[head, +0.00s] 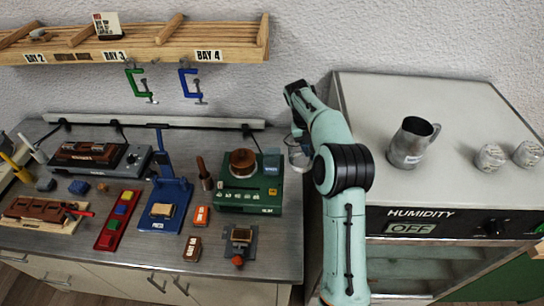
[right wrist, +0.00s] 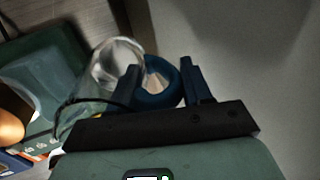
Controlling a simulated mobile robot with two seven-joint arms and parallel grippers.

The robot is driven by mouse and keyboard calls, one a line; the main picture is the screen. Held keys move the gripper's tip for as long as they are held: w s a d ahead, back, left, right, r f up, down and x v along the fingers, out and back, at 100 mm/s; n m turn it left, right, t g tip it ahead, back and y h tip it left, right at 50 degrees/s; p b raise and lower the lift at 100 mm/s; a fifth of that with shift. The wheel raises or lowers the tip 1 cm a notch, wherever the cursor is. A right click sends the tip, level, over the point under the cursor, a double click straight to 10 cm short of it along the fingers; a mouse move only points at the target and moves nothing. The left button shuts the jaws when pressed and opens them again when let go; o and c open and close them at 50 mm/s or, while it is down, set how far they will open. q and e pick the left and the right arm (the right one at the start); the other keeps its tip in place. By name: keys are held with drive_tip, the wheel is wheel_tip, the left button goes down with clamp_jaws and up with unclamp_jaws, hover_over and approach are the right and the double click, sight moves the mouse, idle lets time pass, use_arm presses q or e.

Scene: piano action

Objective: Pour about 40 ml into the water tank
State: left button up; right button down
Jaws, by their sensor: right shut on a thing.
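In the right wrist view my right gripper (right wrist: 162,78) is shut on a blue ring-shaped handle (right wrist: 157,97). A clear vessel (right wrist: 118,62) sits beside the ring and seems joined to it. In the head view the clear vessel (head: 298,155) shows at the left side of my right arm, near the right edge of the bench. My arm hides the fingers and handle there. Its water level is unclear. No part is labelled as a water tank; a green machine (head: 273,197) with a brown round top stands left of the vessel. My left gripper is not in view.
A metal jug (head: 408,143) stands on the white humidity cabinet (head: 450,105), right of my arm, with two small pots (head: 490,157) farther right. A blue press (head: 170,188) and small blocks crowd the bench. A wooden shelf (head: 180,48) with hanging clamps is above.

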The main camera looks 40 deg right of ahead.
drive_tip(key=shift+w+a+r+h, duration=0.2)
drive_tip(key=shift+w+r, duration=0.1)
drive_tip(key=shift+r, duration=0.1)
drive_tip(key=shift+w+a+r+h, duration=0.1)
drive_tip(key=shift+w+r+h, duration=0.15)
drive_tip(key=shift+r, duration=0.15)
drive_tip(key=shift+w+a+g+h, duration=0.1)
drive_tip(key=shift+a+g+h, duration=0.3)
drive_tip(key=shift+g, duration=0.3)
drive_tip(key=shift+w+a+r+g+h, duration=0.25)
drive_tip(key=shift+a+r+g+h, duration=0.1)
drive_tip(key=shift+h, duration=0.2)
drive_tip(key=w+a+g+h, duration=0.1)
drive_tip(key=h, duration=0.1)
drive_tip(key=w+a+r+g+h, duration=0.1)
drive_tip(key=g+h, duration=0.1)
drive_tip(key=a+r+g+h, duration=0.1)
drive_tip(key=g+h, duration=0.1)
drive_tip(key=shift+w+a, duration=0.15)
drive_tip(key=shift+w, duration=0.25)
drive_tip(key=shift+w+a+r+g+h, duration=0.3)
drive_tip(key=shift+r+g+h, duration=0.15)
drive_tip(key=shift+g+h, duration=0.15)
drive_tip(key=shift+r, duration=0.15)
drive_tip(key=shift+s+d+r+g+h, duration=0.1)
drive_tip(key=shift+s+d+g+h, duration=0.25)
drive_tip(key=shift+s+d, duration=0.35)
